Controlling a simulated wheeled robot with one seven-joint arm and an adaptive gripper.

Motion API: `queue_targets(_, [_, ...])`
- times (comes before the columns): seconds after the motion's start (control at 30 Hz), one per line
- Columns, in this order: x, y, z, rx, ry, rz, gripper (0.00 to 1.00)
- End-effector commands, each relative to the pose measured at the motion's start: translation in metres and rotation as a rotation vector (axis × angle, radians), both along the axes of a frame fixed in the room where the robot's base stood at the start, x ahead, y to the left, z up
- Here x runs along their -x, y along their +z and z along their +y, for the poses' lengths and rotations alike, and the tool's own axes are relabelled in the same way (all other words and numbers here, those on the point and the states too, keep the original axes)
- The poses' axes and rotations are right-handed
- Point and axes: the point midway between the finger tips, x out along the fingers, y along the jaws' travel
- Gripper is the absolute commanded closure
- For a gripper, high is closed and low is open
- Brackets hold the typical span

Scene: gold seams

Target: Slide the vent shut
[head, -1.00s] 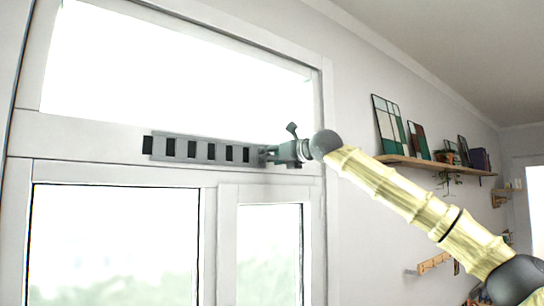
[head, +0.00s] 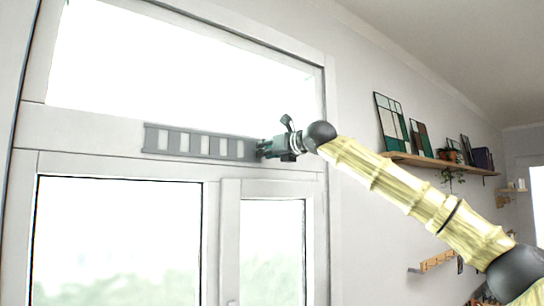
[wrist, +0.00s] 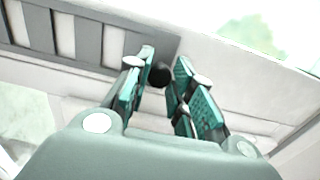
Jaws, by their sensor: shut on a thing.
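The vent (head: 195,145) is a grey slotted slide on the white window frame, between the upper pane and the lower panes. Its slots show white, with no dark openings visible. In the wrist view, its grey end (wrist: 113,45) lies just beyond my fingers. My gripper (head: 263,149) is at the right end of the vent. In the wrist view, my gripper (wrist: 165,64) has its two teal-padded fingers on either side of a dark round knob (wrist: 160,75) and is shut on it. The fingers partly hide the knob's contact with the slide.
The white frame (head: 80,128) surrounds bright panes above and below. A wooden shelf (head: 415,162) with frames and a plant is on the right wall, behind my arm. A hook rail (head: 437,262) hangs lower down. The frame left of the vent is clear.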

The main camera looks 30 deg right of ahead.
Motion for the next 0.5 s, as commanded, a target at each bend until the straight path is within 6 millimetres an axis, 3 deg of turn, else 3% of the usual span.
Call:
queue_targets(0.2, [-0.001,-0.0014,0.004,0.002,0.006,0.003,1.0])
queue_targets(0.23, [-0.001,-0.0014,0.0043,0.002,0.006,0.004,0.75])
queue_targets(0.33, [-0.0008,-0.001,0.0047,0.002,0.005,0.003,0.57])
queue_targets(0.5, [-0.0003,-0.0006,0.0032,0.002,0.004,0.002,0.54])
